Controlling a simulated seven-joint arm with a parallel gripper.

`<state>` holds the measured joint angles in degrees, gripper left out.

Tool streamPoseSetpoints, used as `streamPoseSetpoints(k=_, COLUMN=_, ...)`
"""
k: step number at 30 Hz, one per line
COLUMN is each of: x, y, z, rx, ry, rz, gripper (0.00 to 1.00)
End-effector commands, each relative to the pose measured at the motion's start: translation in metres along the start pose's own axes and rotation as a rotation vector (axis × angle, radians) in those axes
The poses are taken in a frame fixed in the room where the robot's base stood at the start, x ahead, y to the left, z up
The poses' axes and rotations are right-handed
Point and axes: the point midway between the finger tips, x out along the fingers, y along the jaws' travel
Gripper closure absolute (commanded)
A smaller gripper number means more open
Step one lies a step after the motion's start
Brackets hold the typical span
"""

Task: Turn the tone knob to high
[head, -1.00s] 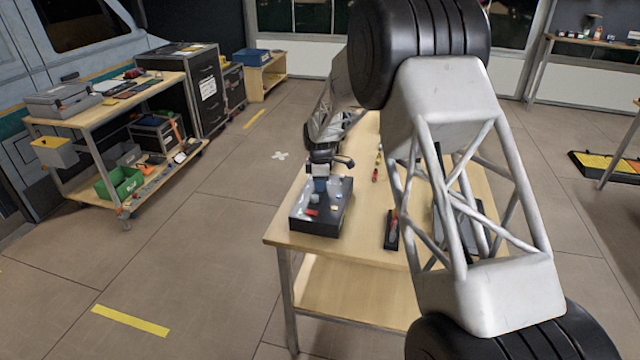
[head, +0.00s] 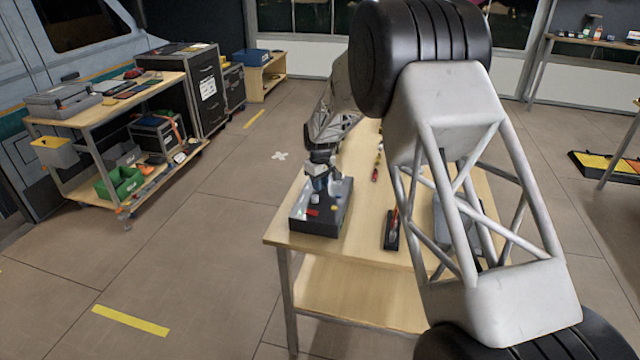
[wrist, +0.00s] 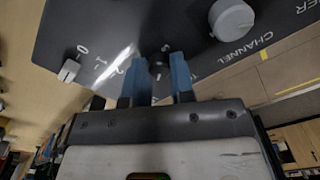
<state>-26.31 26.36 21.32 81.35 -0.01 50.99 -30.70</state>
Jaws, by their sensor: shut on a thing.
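A dark control box (head: 318,226) sits on the near left end of the wooden table, and its panel (wrist: 115,25) fills the top of the wrist view. My gripper (head: 319,188) reaches down onto the box from above. In the wrist view, the blue fingers of my gripper (wrist: 158,60) are shut on a small knob between them. The knob is mostly hidden by the fingers, and I cannot read its label or setting. White marks show on the panel around the fingertips.
On the same panel are a round grey knob (wrist: 232,18) marked CHANNEL and a small pale switch (wrist: 69,70) by the numbers 0, 1, 2. A red-handled tool (head: 393,230) lies on the table (head: 365,247) to the right. A loaded cart (head: 100,115) stands at left.

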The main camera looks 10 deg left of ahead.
Motion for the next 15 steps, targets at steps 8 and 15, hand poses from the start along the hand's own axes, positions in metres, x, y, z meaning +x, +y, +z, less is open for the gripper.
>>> streamPoseSetpoints(k=8, x=-0.0009, y=0.0001, z=-0.0001, rx=0.259, ry=0.001, rz=0.000, gripper=1.00)
streamPoseSetpoints(k=15, x=-0.0003, y=0.0002, z=0.0000, rx=0.488, ry=0.000, rz=0.000, gripper=1.00)
